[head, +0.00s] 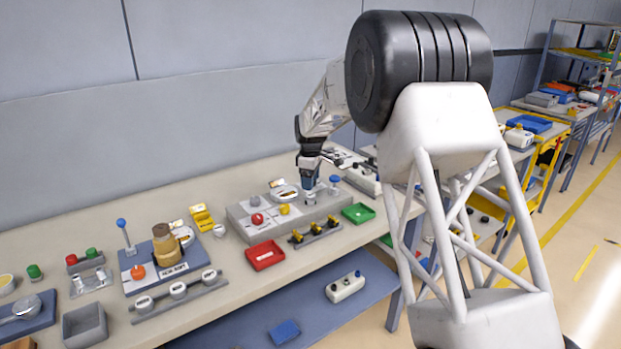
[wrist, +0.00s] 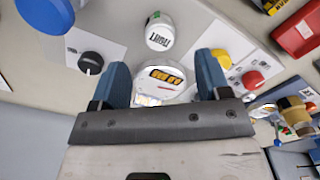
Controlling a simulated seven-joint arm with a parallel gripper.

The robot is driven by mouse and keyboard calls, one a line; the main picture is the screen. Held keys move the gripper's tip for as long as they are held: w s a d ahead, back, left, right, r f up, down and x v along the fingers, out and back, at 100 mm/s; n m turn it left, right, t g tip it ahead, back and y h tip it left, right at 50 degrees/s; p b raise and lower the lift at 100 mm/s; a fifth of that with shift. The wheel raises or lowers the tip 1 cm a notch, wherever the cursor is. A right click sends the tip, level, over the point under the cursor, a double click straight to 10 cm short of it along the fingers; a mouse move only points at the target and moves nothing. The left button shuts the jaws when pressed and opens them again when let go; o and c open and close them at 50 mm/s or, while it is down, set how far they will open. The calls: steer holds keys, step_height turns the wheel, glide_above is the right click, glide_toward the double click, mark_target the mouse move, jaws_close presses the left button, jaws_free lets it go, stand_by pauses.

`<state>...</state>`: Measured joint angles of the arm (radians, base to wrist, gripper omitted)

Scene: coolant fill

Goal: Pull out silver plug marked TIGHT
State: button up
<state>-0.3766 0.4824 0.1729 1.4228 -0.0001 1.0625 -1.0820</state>
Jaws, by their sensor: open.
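The silver plug marked TIGHT (wrist: 159,33) stands upright in the wrist view, its lettering upside down to me. It is just beyond my gripper (wrist: 162,72), whose two blue fingers are apart with nothing held between them. The plug is ahead of the fingertips, not between them. In the head view, my gripper (head: 310,187) points down over the grey block (head: 245,228). The plug is too small and too close to the fingers to make out clearly there.
A round gauge (wrist: 163,82) shows between the fingers. A black knob (wrist: 93,62) and a blue knob (wrist: 45,12) are to the left; a yellow knob (wrist: 252,80) is to the right. Red (head: 265,256) and green (head: 358,213) trays lie in front of the block.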

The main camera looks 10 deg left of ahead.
mark_target(311, 195)
steer(key=shift+f, duration=3.55)
steer(key=c, duration=1)
steer(key=shift+o, duration=1.2)
steer(key=shift+c, duration=0.8)
steer(key=shift+r, duration=0.5)
steer(key=shift+r, duration=2)
